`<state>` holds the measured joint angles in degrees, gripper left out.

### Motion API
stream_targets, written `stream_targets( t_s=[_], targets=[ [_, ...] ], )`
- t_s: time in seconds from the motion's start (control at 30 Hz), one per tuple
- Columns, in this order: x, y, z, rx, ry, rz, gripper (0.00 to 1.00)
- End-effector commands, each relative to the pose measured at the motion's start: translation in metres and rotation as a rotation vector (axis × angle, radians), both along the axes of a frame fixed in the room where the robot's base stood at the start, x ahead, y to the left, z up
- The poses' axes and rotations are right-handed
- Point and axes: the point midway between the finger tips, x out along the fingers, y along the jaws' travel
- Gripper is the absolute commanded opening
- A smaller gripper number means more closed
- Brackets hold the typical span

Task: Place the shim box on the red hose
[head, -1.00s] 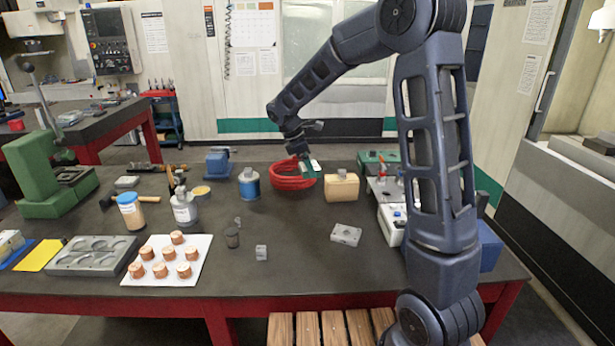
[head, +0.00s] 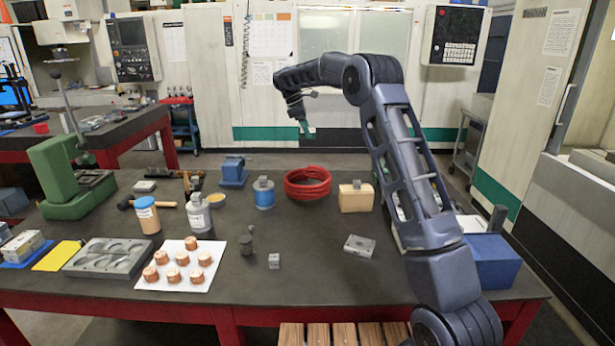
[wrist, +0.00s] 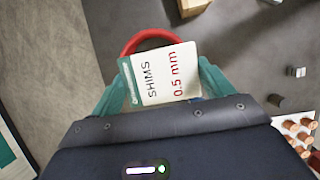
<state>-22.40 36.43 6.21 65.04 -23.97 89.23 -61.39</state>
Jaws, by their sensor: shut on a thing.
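The shim box (wrist: 163,76) is white with a green band and the words SHIMS 0.5 mm. My gripper (wrist: 161,82) is shut on it, with a teal finger at each side. In the head view my gripper (head: 307,129) is raised well above the far part of the table; the box is too small to make out clearly there. The red hose (head: 307,190) is a coil lying flat on the table, below my gripper in the picture. In the wrist view the hose (wrist: 147,38) shows behind the box, which hides much of it.
A blue vise-like tool (head: 233,175) is further left. The table in front of the hose is mostly clear.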

Motion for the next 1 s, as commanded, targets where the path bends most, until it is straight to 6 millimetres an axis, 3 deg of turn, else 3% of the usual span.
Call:
stream_targets(
  t_s=[0.2,0.43,1.0],
  targets=[
    [0.031,0.002,0.007,0.002,0.000,-0.024,0.51],
    [0.039,0.002,-0.002,0.002,0.003,-0.030,0.51],
    [0.038,0.002,-0.121,0.002,0.003,-0.028,0.51]
  ],
)
